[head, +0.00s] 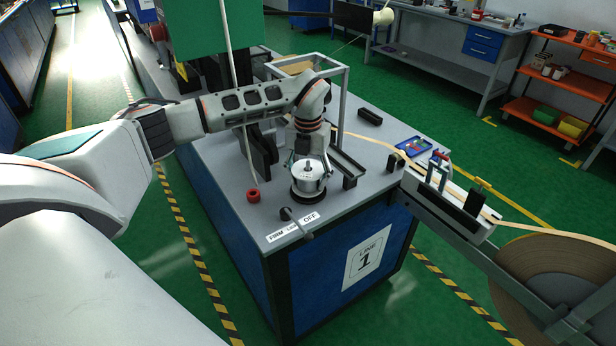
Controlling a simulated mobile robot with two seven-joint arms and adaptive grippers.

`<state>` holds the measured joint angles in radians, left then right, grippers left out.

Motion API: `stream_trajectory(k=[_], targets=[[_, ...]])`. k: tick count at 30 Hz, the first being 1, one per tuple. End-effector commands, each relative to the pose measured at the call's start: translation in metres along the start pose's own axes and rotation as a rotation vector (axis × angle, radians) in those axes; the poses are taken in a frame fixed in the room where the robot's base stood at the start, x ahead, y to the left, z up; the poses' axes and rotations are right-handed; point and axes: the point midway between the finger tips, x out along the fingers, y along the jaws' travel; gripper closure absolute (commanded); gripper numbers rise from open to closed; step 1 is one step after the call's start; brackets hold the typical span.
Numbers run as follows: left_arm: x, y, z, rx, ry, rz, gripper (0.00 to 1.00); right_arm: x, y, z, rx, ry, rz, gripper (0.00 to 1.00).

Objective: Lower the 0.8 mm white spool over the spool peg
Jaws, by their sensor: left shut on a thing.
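My left gripper (308,162) points down near the front of the bench and is shut on the white spool (308,185). The spool is upright, with a pale round flange on top and its body below. A small dark post shows at the middle of its top, which looks like the spool peg (308,166). A dark round base (308,197) shows under the spool's lower edge. I cannot tell whether the spool rests on this base or hangs just above it. My right gripper is not in view.
The grey bench (225,180) carries a red ring (253,195) left of the spool and a dark lever (296,222) in front. A metal frame (345,95) stands behind. A blue tray (415,147) and a large tape reel (560,275) are to the right.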

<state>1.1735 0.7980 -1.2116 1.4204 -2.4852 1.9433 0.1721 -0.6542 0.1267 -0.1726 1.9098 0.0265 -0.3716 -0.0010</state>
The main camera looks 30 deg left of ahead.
Motion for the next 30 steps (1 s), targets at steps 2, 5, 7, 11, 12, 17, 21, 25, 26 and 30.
stream_trajectory(k=[2,5,7,11,12,17,21,25,26,30], targets=[[0.0026,-0.0003,0.0002,0.000,0.000,-0.001,0.96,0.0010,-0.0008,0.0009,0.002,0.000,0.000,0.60],[0.0044,-0.0003,0.0001,0.000,0.000,-0.001,0.96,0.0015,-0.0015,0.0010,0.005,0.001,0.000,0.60],[0.0049,-0.0003,0.0001,0.000,0.000,-0.001,0.96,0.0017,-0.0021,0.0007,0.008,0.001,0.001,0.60],[0.0048,-0.0004,0.0002,0.000,0.000,-0.001,0.96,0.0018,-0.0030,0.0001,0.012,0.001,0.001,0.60],[0.0048,-0.0004,0.0002,0.000,-0.001,-0.001,0.96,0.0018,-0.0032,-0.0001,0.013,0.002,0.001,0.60],[0.0048,-0.0004,0.0001,0.000,0.000,-0.001,0.18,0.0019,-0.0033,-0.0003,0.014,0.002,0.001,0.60],[0.0051,-0.0003,0.0000,0.000,0.000,-0.001,0.18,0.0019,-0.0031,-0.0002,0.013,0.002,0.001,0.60],[0.0062,0.0000,-0.0006,0.000,0.002,0.000,0.18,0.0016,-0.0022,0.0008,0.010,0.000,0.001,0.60],[0.0060,0.0000,-0.0006,0.000,0.002,0.000,0.18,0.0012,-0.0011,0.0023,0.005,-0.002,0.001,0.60],[-0.0015,-0.0001,0.0004,0.000,-0.001,0.000,0.18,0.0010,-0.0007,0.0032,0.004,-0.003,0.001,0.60]])
